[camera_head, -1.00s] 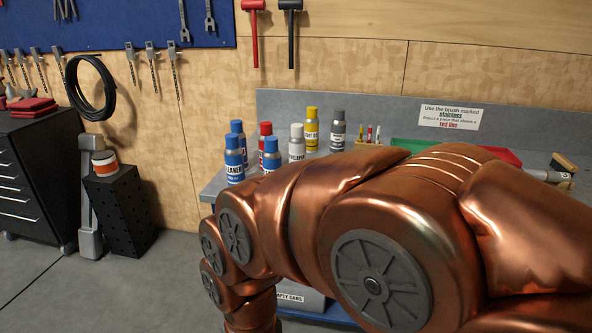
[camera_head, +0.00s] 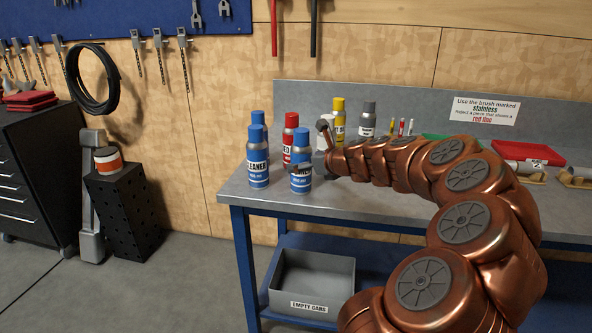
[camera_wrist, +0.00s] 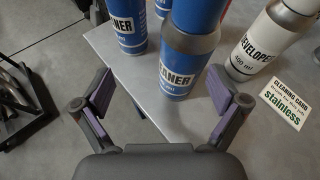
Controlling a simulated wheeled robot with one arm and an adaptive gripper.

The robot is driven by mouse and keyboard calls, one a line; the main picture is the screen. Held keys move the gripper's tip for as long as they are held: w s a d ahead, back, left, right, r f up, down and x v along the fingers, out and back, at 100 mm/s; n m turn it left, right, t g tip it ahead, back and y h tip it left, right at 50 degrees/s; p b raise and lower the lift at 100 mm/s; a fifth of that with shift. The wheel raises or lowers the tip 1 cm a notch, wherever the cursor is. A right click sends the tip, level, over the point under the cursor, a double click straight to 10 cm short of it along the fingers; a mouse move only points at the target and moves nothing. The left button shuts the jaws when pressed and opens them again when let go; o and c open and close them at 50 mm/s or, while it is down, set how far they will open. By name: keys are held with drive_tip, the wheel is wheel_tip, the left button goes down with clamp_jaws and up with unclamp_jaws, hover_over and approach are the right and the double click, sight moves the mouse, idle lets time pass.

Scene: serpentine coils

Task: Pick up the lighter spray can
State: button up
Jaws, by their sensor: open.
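Several spray cans stand upright at the bench's left end. Three are blue: a front can (camera_head: 301,182), a left can (camera_head: 257,172) and one behind (camera_head: 258,118). A red can (camera_head: 291,122), a yellow can (camera_head: 338,106), a grey can (camera_head: 368,108) and a mostly hidden white can (camera_head: 323,143) stand near them. In the wrist view my gripper (camera_wrist: 160,82) is open and empty. A blue cleaner can (camera_wrist: 186,72) stands just beyond its fingers, right of centre. The white developer can (camera_wrist: 263,48) is farther right. Which can is lighter in weight cannot be seen.
The bench top (camera_head: 385,206) is clear in front of my arm. A grey empty-cans bin (camera_head: 310,285) sits on the shelf below. A cleaning card (camera_wrist: 284,98) lies right of my gripper. A red tray (camera_head: 530,152) is farther right.

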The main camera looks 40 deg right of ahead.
drive_tip(key=shift+m+h, duration=0.5)
drive_tip(key=shift+m, duration=0.3)
drive_tip(key=shift+w+d+f, duration=0.65)
drive_tip(key=shift+w+f, duration=0.05)
drive_tip(key=shift+w, duration=0.3)
drive_tip(key=shift+w+d+f, duration=0.65)
drive_tip(key=shift+w, duration=0.35)
drive_tip(key=shift+w+d+f, duration=0.65)
drive_tip(key=shift+w+f, duration=0.05)
drive_tip(key=shift+w, duration=0.3)
drive_tip(key=shift+c, duration=0.3)
drive_tip(key=shift+r, duration=0.1)
drive_tip(key=c, duration=1.4)
